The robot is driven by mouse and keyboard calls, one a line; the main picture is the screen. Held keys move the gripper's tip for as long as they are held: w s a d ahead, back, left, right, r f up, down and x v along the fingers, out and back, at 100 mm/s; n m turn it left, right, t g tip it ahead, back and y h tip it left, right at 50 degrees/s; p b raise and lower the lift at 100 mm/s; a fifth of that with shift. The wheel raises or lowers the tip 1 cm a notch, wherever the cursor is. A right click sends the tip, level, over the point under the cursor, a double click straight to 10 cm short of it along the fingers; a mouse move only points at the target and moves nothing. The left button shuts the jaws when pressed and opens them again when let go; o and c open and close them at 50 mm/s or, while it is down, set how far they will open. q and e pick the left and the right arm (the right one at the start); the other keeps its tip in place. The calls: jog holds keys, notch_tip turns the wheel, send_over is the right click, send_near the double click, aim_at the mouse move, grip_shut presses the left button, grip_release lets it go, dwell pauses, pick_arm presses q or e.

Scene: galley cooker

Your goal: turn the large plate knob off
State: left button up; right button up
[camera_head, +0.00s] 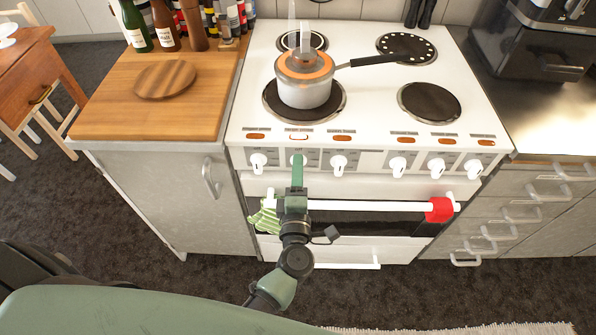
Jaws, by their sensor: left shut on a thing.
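The white cooker (375,125) has a row of white knobs along its front panel. My left gripper (298,168) reaches up to the second knob from the left, apparently the large plate knob (297,158). Its fingers are shut on this knob and hide most of it, so its pointer direction cannot be told. The marker above it looks pale, while the others look orange. The large front-left plate (335,108) has a saucepan (304,90) on it. My right gripper is not in view.
Other knobs, such as the left one (258,162) and the third (339,164), stand close on both sides. The oven handle (375,206) runs below, with a green striped cloth (264,217) and a red item (439,209). A wooden worktop (115,110) is at left.

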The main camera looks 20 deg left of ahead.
pick_arm(q)
jog(key=o, duration=1.4)
jog(key=shift+c, duration=0.2)
jog(key=b+v, duration=0.1)
jog(key=v, duration=0.7)
jog(key=shift+w+r, duration=0.1)
